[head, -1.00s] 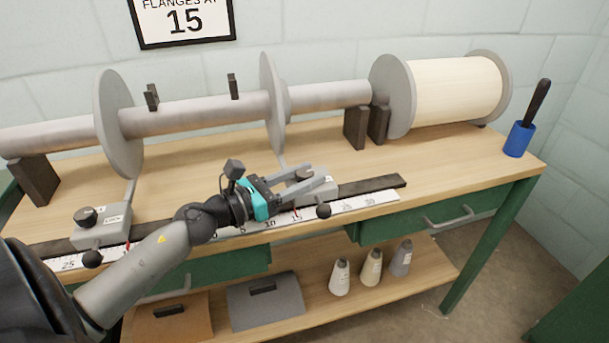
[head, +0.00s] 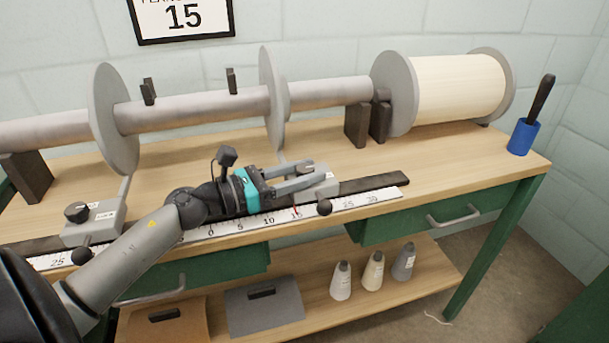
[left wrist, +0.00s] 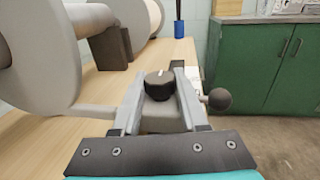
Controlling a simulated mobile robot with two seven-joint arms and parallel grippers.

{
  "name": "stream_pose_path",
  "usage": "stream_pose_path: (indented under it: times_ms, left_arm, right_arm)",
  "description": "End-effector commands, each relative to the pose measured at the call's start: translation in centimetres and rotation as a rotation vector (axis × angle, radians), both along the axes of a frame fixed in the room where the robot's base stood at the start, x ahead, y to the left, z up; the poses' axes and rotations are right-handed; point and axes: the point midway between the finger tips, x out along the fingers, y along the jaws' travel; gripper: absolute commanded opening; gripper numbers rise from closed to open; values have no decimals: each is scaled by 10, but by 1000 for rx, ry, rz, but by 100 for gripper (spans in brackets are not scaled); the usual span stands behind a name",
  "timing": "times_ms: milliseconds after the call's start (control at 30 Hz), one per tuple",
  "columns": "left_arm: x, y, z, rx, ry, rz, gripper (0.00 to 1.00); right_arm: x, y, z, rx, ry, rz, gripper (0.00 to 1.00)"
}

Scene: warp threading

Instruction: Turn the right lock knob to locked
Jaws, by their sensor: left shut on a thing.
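The right lock knob (left wrist: 158,84) is a dark round knob with a white mark on top, seen in the left wrist view between my gripper's fingers. It sits on the grey right carriage block (head: 325,186), which carries a black ball handle (head: 324,208). My left gripper (head: 308,176) reaches in from the left and is shut on the knob, with a finger at each side; in the head view the fingers mostly hide the knob. The left lock knob (head: 77,212) sits on the left carriage block (head: 98,222). My right gripper is not in view.
The right flange disc (head: 273,98) stands behind the gripper on the long roller (head: 200,108). A scale ruler (head: 350,202) runs along the bench front. A blue cup (head: 523,137) stands far right. Several items lie on the lower shelf (head: 420,275).

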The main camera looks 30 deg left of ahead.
Motion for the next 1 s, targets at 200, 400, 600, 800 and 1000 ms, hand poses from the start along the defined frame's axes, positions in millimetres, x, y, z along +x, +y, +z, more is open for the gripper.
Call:
stream_pose_path:
  times_ms: [200, 400, 600, 800, 1000]
  left_arm:
    - [0, 0, 1, 0, 0, -2, 0]
    - [0, 0, 1, 1, -1, -1, 58]
    - [0, 0, 0, 1, -1, -1, 73]
    - [-1, 0, 0, 1, 1, -1, 73]
    - [-16, 9, -1, -2, 4, 2, 73]
  right_arm:
    - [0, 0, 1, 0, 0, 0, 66]
    - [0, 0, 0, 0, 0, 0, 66]
    - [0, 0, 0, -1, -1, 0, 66]
    - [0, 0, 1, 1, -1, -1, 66]
    - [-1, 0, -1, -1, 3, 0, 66]
